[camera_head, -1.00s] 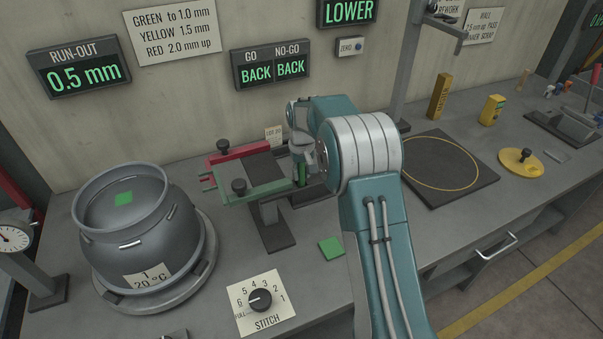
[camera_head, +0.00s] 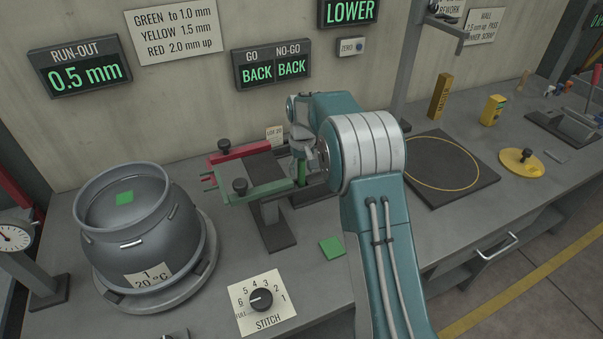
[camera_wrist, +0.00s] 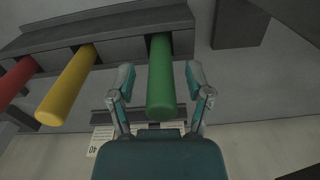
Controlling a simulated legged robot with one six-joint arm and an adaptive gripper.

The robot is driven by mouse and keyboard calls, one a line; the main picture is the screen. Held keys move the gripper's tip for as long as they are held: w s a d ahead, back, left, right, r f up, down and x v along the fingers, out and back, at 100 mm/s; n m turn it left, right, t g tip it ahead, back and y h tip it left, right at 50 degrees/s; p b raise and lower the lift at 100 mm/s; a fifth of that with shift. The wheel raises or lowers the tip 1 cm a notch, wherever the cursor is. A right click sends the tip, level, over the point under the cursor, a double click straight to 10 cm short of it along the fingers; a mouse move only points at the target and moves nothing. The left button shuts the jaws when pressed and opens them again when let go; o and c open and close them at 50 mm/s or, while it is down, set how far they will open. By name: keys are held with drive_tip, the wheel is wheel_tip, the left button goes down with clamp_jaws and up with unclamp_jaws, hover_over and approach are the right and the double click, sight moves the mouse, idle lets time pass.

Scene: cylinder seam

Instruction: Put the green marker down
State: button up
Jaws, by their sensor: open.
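The green marker (camera_wrist: 160,80) stands in the dark rack (camera_wrist: 100,28) in the wrist view, between the two fingers of my gripper (camera_wrist: 158,82). The fingers are open, with a gap on each side of the marker. In the head view the green marker (camera_head: 302,170) shows as a short upright piece under my gripper (camera_head: 303,155). My arm hides much of the rack from the head camera. Whether the marker is fully seated in the rack is hard to tell.
A yellow marker (camera_wrist: 66,86) and a red marker (camera_wrist: 14,82) sit in the same rack, left of the green one. Red and green gauges (camera_head: 255,190) stand close to my gripper. A grey vessel (camera_head: 140,225) is at the left. Bench space around the stitch dial (camera_head: 262,300) is partly clear.

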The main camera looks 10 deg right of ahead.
wheel_tip(320, 180, up, 10)
drive_tip(key=shift+r, duration=0.1)
drive_tip(key=shift+s+r, duration=0.1)
drive_tip(key=shift+r, duration=0.15)
drive_tip(key=s+r+t, duration=0.1)
drive_tip(key=s+r, duration=0.5)
drive_tip(key=s, duration=0.3)
drive_tip(key=s+r+t, duration=0.2)
drive_tip(key=s+r, duration=0.3)
drive_tip(key=s, duration=0.3)
drive_tip(key=s+f+m+t, duration=0.1)
drive_tip(key=s+f, duration=0.3)
drive_tip(key=s, duration=1.6)
drive_tip(key=shift+s+t, duration=0.4)
drive_tip(key=shift+t, duration=0.4)
